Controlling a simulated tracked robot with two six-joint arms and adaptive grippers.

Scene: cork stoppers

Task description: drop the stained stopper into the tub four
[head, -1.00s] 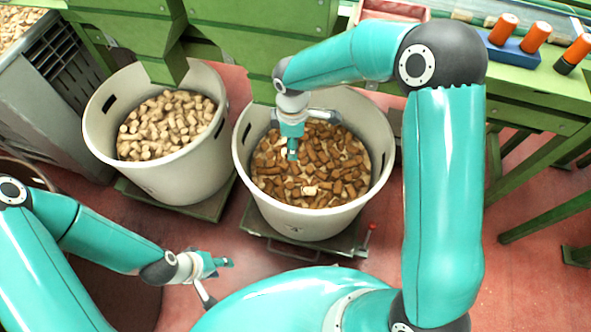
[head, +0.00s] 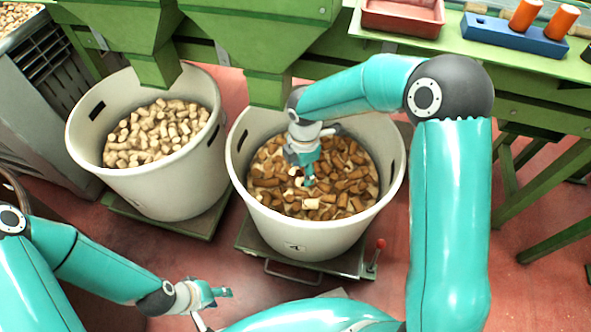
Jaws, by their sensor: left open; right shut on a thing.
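Tub four (head: 272,233) is the right-hand white tub, marked with a 4 on its front. Several brown-stained and paler stoppers (head: 345,200) fill its lower part. My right gripper (head: 308,180) is inside the tub's rim, low over the stoppers and pointing down. It is shut on a stopper, but its fingers and the stoppers below make the held stopper hard to make out. My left gripper (head: 222,293) is open and empty, low at the front left, apart from both tubs.
A second white tub (head: 170,195) with pale stoppers (head: 155,133) stands to the left. Green machine chutes (head: 255,75) hang above both tubs. A red tray (head: 403,18) and a blue rack (head: 515,35) with orange cylinders sit on the green bench. Red floor shows between.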

